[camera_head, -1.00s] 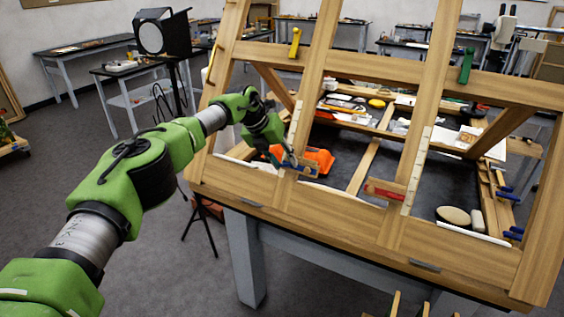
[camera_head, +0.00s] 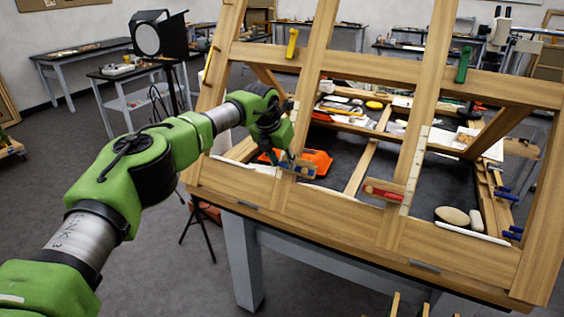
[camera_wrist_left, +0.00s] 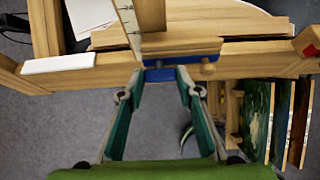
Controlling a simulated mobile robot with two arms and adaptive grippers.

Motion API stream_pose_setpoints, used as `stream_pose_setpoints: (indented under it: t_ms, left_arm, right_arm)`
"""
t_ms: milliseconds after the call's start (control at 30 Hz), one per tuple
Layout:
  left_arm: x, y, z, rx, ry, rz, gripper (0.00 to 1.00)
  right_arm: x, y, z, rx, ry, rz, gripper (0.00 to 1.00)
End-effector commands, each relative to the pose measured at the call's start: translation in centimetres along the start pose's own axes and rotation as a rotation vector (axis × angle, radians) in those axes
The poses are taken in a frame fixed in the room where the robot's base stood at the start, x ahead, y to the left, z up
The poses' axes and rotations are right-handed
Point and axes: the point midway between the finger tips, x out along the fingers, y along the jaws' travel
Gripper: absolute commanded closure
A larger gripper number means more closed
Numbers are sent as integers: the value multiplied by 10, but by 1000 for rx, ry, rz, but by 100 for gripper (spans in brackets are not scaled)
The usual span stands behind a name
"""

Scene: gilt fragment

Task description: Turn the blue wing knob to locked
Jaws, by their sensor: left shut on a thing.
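The blue wing knob (camera_head: 305,173) is on the lower rail of the tilted wooden frame (camera_head: 330,215), at the foot of an upright with a pale scale strip. In the left wrist view the blue knob (camera_wrist_left: 160,75) shows between my fingertips, beside a longer blue piece (camera_wrist_left: 182,48) with a brass-coloured peg. My left gripper (camera_head: 287,160) is shut on the knob, its teal fingers on either side of it in the left wrist view (camera_wrist_left: 161,82). Part of the knob is hidden by the fingers. I cannot read a locked mark. My right gripper is not in view.
A red wing knob (camera_head: 383,190) is on the same rail to the right. Yellow (camera_head: 292,43) and green (camera_head: 463,66) knobs are on the upper rail. An orange object (camera_head: 312,160) lies behind the frame. A black studio lamp (camera_head: 160,36) stands at the left.

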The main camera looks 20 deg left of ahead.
Motion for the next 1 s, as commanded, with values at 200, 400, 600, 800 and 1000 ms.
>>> stream_pose_setpoints:
  t_ms: [200,400,600,800,1000]
  left_arm:
    - [1,0,-1,3,4,1,63]
    - [1,0,-1,2,3,0,51]
    - [0,0,0,1,1,0,51]
    - [-17,1,1,2,-1,-1,51]
    - [-56,1,1,2,-2,-1,51]
  right_arm:
    - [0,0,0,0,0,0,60]
    - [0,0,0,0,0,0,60]
    - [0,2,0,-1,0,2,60]
    - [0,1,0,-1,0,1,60]
    - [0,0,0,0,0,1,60]
